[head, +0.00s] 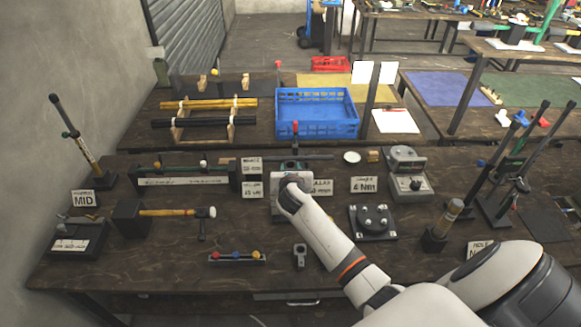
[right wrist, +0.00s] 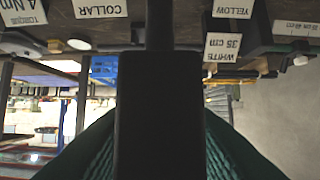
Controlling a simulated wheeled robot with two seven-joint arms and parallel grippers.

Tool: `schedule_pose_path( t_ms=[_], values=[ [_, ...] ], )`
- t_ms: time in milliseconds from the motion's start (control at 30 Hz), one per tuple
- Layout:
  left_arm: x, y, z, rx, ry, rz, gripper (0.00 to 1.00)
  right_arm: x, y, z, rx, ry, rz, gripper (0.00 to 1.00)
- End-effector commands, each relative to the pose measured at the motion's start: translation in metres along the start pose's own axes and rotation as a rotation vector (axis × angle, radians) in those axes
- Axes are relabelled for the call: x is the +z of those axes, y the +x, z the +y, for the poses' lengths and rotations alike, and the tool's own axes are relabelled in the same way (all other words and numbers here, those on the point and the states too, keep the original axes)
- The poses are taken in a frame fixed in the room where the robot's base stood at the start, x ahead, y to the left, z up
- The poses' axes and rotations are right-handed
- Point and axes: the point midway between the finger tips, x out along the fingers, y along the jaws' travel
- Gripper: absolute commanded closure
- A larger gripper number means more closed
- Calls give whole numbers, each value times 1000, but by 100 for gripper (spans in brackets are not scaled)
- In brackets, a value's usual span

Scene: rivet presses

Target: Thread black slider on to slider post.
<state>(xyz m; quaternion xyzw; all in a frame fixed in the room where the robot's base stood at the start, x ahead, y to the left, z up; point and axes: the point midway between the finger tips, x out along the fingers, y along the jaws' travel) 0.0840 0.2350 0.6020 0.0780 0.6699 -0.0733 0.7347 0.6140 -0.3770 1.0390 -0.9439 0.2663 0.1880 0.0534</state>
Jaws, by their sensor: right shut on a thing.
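My right gripper (head: 290,174) points down at the middle of the front bench, in front of a short dark upright with a red top (head: 295,130). In the right wrist view it is shut on a black block (right wrist: 160,115), between two dark green ribbed pads. I cannot tell if this block is the black slider. A narrower dark bar (right wrist: 160,25) extends beyond it; whether they join is unclear. A tilted post with a black upper part (head: 72,127) stands at the left, by a card reading MID (head: 83,199). Which upright is the slider post is unclear. My left gripper is out of view.
A blue crate (head: 318,130) stands on the rear bench. A mallet (head: 175,212) lies left of my gripper. A round-topped black fixture (head: 373,222) and a grey device (head: 408,187) stand to its right. Tall black posts (head: 512,150) crowd the far right.

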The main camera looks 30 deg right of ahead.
Motion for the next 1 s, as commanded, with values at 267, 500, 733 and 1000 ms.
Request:
schedule_pose_path(
  t_ms=[267, 500, 733, 1000],
  values=[
    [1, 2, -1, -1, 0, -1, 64, 4, 2, 0, 0, -1, 1, 88],
    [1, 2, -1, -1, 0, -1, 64, 4, 2, 0, 0, 0, 1, 88],
    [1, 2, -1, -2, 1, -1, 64, 3, 1, 0, 0, 0, 1, 88],
    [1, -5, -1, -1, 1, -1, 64, 2, 1, 0, 0, -1, 1, 88]
  ],
)
